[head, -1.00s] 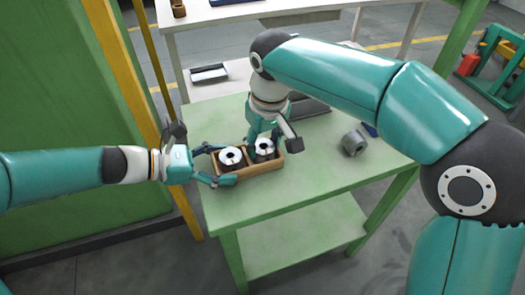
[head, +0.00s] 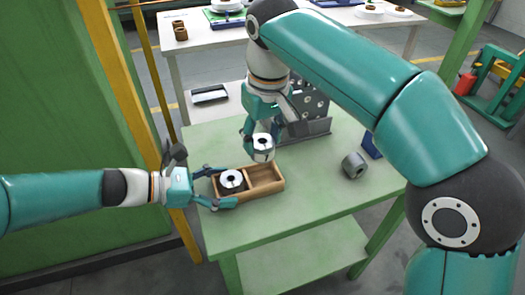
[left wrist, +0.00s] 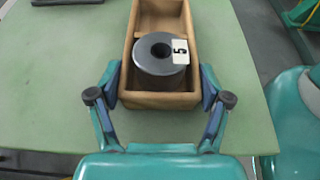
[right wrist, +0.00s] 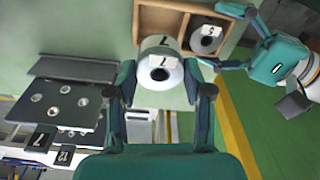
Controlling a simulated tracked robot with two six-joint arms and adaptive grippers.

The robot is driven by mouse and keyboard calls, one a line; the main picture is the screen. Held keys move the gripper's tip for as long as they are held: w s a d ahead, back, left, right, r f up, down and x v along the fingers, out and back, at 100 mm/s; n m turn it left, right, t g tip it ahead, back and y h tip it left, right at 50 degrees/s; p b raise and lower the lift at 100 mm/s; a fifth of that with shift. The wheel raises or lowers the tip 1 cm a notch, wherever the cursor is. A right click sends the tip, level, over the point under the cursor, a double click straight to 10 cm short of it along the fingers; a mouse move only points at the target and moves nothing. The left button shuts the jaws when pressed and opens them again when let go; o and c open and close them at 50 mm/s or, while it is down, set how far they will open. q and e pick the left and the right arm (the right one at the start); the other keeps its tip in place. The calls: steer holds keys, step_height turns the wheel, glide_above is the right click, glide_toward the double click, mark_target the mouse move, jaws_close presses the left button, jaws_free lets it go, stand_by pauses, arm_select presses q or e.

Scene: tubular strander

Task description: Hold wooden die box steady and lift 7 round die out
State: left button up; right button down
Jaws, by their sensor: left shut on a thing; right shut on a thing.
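The wooden die box (head: 262,191) stands on the green table with two compartments. My left gripper (head: 214,188) is shut on the box's left end, one finger on each side, as the left wrist view (left wrist: 160,100) shows. A dark round die labelled 5 (left wrist: 158,58) sits in the compartment nearest my left gripper. The other compartment is empty. My right gripper (right wrist: 163,85) is shut on the round die labelled 7 (right wrist: 160,62). In the head view this die (head: 262,148) is held above the table, just behind the box and clear of it.
A grey cylindrical part (head: 353,165) lies on the table to the right, near a blue item (head: 372,146). A grey plate with several holes (head: 311,104) stands behind my right gripper. The table's front middle is clear.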

stand_by(0.3)
arm_select(q)
steer(key=o, duration=1.2)
steer(key=shift+a, duration=0.1)
steer(key=v, duration=1.2)
steer(key=shift+f, duration=0.2)
